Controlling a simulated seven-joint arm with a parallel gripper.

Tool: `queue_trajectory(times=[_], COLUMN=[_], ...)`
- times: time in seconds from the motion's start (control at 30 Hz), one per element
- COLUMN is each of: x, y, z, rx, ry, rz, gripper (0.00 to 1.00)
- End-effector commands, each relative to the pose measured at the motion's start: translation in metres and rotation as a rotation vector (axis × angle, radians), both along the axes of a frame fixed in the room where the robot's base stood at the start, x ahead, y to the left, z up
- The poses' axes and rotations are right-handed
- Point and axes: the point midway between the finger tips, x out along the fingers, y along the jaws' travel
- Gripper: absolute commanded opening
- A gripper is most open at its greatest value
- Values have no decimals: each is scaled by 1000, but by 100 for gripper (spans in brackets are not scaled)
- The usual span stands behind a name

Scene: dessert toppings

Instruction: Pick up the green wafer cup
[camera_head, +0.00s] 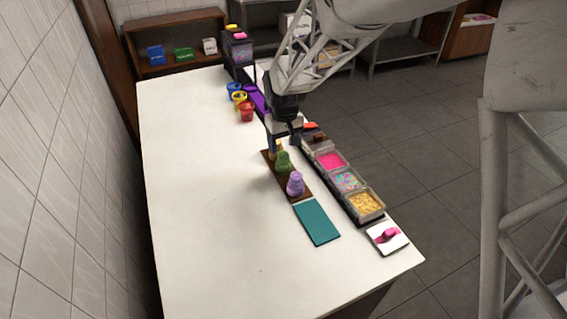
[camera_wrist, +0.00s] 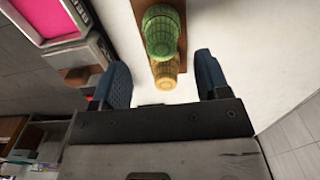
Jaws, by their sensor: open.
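The green wafer cup (camera_head: 283,163) stands on a brown wooden board (camera_head: 268,158), between a purple cup (camera_head: 295,186) and a tan-yellow cup (camera_head: 279,146). My gripper (camera_head: 283,143) is over the far end of the board, by the tan cup. In the wrist view my gripper (camera_wrist: 162,62) is open, with its blue fingers apart. The tan cup (camera_wrist: 165,75) shows between the fingers in that view, and I cannot tell whether they touch it. The green cup (camera_wrist: 160,35) shows just past the tan one. The purple cup is not visible in the wrist view.
A row of topping trays (camera_head: 348,181) runs right of the board. Coloured buckets (camera_head: 246,112) stand at the far end. The table's left side is clear.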

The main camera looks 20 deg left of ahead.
Motion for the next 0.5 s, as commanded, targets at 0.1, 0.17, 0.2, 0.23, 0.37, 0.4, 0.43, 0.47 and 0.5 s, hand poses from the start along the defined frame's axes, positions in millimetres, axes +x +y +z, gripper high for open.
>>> queue_trajectory(times=[0.1,0.17,0.2,0.23,0.37,0.4,0.43,0.47,0.5], x=[0,0,0,0,0,0,0,0,1], y=[0,0,0,0,0,0,1,1,1], z=[-1,-1,-1,-1,-3,-4,-6,-8,-11], rx=[1,1,0,0,0,0,0,0,-1], ry=[-1,-1,0,0,0,0,0,0,1], rz=[0,0,0,0,0,0,0,0,0], gripper=[69,69,69,69,69,69,69,69,69])
